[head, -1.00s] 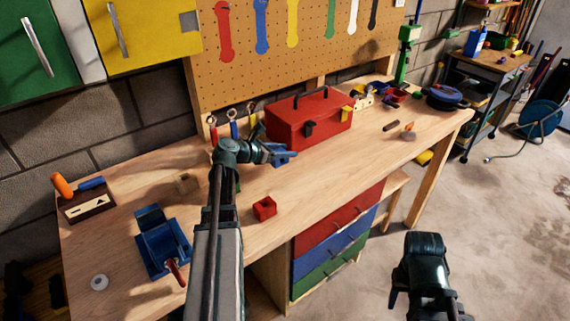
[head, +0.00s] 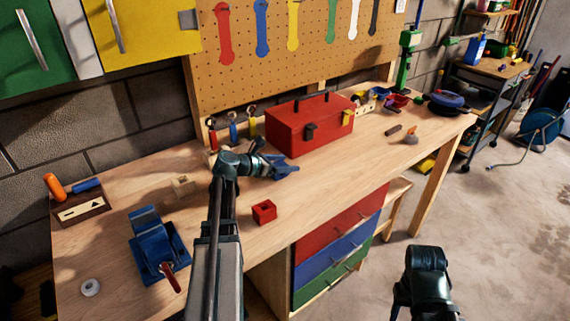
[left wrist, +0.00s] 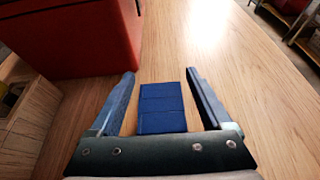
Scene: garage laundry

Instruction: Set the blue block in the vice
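The blue block (left wrist: 161,108) lies on the workbench in the left wrist view, between the two fingers of my left gripper (left wrist: 163,90). In the head view my left gripper (head: 284,169) is low over the bench in front of the red toolbox, and I cannot make out the block apart from the fingers. The blue vice (head: 152,246) with a red handle stands at the bench's near left. My right gripper (head: 425,295) is off the bench; its fingertips are unclear.
The red toolbox (head: 308,128) stands just behind my left gripper. A red block (head: 264,211) and a wooden block (head: 184,185) sit on the bench. A white ring (head: 91,287) lies left of the vice. The bench between the red block and the vice is partly covered by my arm.

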